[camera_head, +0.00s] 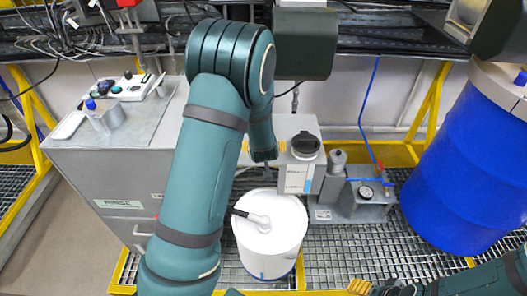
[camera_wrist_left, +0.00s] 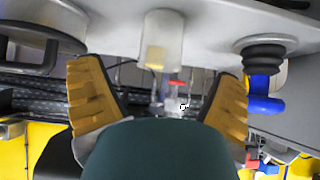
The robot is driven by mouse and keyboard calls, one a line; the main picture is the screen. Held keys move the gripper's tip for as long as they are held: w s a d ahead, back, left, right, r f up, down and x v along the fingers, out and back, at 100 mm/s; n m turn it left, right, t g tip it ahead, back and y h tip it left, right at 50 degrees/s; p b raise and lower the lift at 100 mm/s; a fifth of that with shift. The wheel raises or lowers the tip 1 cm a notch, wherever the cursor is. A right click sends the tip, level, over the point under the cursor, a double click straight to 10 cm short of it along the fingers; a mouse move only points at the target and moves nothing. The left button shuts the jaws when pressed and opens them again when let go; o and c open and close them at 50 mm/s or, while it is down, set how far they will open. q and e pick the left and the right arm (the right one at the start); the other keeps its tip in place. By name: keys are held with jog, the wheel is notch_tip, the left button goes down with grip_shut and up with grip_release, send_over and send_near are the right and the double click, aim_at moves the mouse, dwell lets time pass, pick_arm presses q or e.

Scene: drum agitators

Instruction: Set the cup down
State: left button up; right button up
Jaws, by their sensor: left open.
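A pale, translucent cup-like cylinder (camera_wrist_left: 163,42) with a yellowish patch is in the left wrist view, against a grey surface (camera_wrist_left: 215,22). I take it to be the cup, but cannot be sure. It is centred beyond the fingers of my left gripper (camera_wrist_left: 160,98), which are spread wide with nothing between them. In the head view, my left gripper (camera_head: 263,147) points down beside the grey box with a black cap (camera_head: 305,146); I cannot make out the cup there. My right gripper (camera_head: 362,288) is at the bottom edge, partly cut off.
A white drum (camera_head: 275,235) with a hose stands below my left gripper. A grey cabinet (camera_head: 110,160) carries a small device (camera_head: 130,88) at the left. A gauge unit (camera_head: 366,194) and a large blue drum (camera_head: 460,165) stand to the right.

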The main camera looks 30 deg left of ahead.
pick_arm(q)
jog(key=shift+b+x, duration=0.55)
jog(key=shift+x, duration=2.5)
jog(key=shift+s+f, duration=0.1)
jog(key=shift+s, duration=0.05)
jog(key=c, duration=0.9)
jog(key=shift+c, duration=0.2)
